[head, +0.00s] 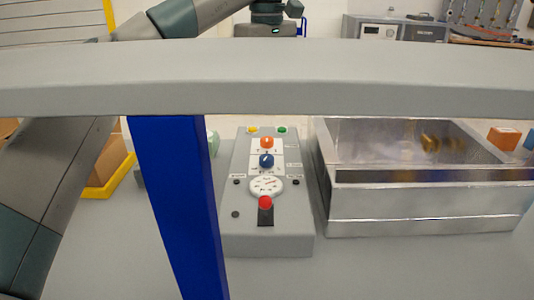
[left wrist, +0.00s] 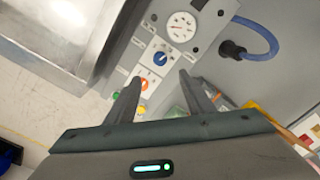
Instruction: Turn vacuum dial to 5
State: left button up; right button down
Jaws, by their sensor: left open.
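A grey control box (head: 240,240) stands on the table in the middle of the head view. On its white plates are an orange knob (head: 267,143) and a blue knob (head: 266,161); the lettering is too small to read. Below them are a round white gauge (head: 267,186) and a red-topped lever (head: 265,203). My left gripper (left wrist: 160,82) is open and empty above the box. In the left wrist view the blue knob (left wrist: 160,58) shows just beyond the gap between the fingertips, and the orange knob (left wrist: 144,84) shows near the left finger. In the head view its fingers are hidden.
A grey beam (head: 350,78) and a blue post (head: 180,200) cross the head view in front of the box. An open metal tank (head: 420,222) stands close to the box's right. A blue hose (left wrist: 262,35) plugs into the box's side. A yellow-edged bin (head: 108,185) lies left.

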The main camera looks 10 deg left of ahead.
pick_arm(q)
send_over(267, 157)
notch_tip(267, 157, down, 6)
notch_tip(267, 157, down, 8)
jog(key=shift+f, duration=0.7)
pick_arm(e)
jog(key=shift+r, duration=0.1)
pick_arm(q)
jog(key=c, duration=1)
pick_arm(e)
jog(key=shift+w+r, duration=0.2)
